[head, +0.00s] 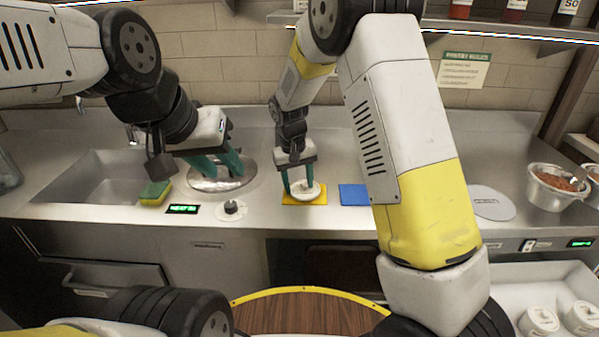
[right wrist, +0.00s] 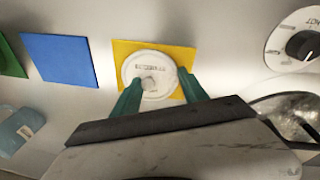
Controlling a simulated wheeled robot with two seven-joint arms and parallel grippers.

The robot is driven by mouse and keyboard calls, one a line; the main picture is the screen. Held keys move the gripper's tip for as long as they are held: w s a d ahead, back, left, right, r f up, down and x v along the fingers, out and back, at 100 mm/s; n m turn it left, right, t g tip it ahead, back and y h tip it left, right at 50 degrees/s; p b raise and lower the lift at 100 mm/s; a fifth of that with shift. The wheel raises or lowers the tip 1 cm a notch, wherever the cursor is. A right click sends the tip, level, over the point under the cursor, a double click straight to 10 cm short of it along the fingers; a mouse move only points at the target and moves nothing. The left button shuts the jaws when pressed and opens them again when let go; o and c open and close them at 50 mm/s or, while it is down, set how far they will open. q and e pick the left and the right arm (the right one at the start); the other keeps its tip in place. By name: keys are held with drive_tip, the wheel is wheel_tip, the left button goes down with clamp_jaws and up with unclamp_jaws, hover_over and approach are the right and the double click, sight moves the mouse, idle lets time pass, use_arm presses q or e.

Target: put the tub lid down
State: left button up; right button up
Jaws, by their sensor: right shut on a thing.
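The white round tub lid (head: 306,193) is between the green fingers of my right gripper (head: 299,182), over the yellow square mat (head: 290,200). In the right wrist view the lid (right wrist: 146,66) has a small knob and faint lettering, and my right gripper (right wrist: 158,82) is shut on it. The yellow mat (right wrist: 186,50) shows around the lid; I cannot tell whether the lid touches it. My left gripper (head: 220,168) has its green fingers apart, over the round steel well (head: 215,186) left of the lid.
A blue mat (head: 354,197) lies just right of the yellow one. A sponge (head: 155,192) sits by the sink (head: 95,180). A dial (head: 231,208) is at the counter's front. A steel food bowl (head: 548,190) stands far right. My right arm hides part of the counter.

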drive_tip(key=shift+f, duration=0.3)
drive_tip(key=shift+f, duration=0.25)
drive_tip(key=o, duration=1.3)
